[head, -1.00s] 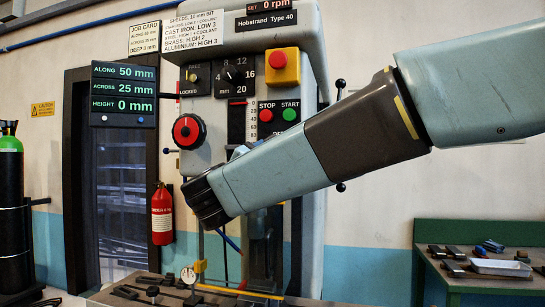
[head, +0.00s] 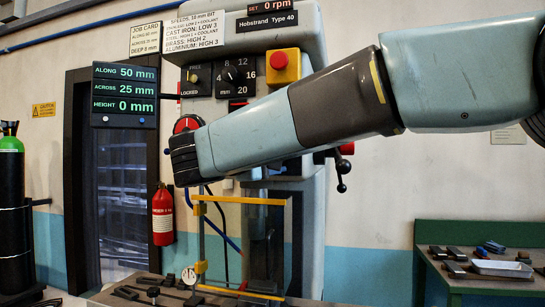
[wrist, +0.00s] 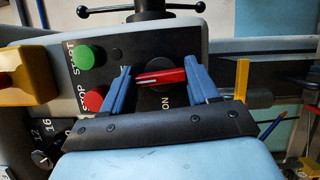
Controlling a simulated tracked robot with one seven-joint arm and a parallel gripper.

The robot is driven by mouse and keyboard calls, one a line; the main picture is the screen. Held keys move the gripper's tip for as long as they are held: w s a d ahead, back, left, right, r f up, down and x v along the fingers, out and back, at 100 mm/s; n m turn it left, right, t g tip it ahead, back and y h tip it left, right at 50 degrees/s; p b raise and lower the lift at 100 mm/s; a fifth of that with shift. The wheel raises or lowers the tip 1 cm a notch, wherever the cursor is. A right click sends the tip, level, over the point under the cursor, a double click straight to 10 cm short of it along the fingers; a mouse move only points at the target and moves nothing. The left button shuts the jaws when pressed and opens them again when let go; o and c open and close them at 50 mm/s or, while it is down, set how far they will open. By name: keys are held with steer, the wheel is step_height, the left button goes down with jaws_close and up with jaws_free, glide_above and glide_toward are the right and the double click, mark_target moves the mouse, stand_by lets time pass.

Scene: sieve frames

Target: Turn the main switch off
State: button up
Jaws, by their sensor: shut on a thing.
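In the wrist view, the main switch is a red bar handle (wrist: 160,77) on a dark round base, on a black panel. The word ON shows beside it. My gripper (wrist: 160,71) has one blue finger at each end of the handle and is shut on it. The bar lies nearly level in this picture. In the head view, my arm covers the switch and the fingers; only my dark wrist end (head: 185,160) shows in front of the machine.
The green START button (wrist: 86,58) and red STOP button (wrist: 93,99) sit close to my left finger. A yellow emergency stop box (head: 283,66) is above my arm. A yellow-edged guard (head: 240,200) stands below. A red dial (head: 187,122) is partly behind my wrist.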

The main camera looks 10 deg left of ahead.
steer(key=shift+d+f+m+g, duration=0.1)
steer(key=shift+f+m+g, duration=0.2)
steer(key=shift+m, duration=0.3)
steer(key=o, duration=1.1)
steer(key=shift+r, duration=0.2)
steer(key=shift+c, duration=0.2)
steer(key=v, duration=1.3)
steer(key=shift+s, duration=0.35)
steer(key=shift+f, duration=0.1)
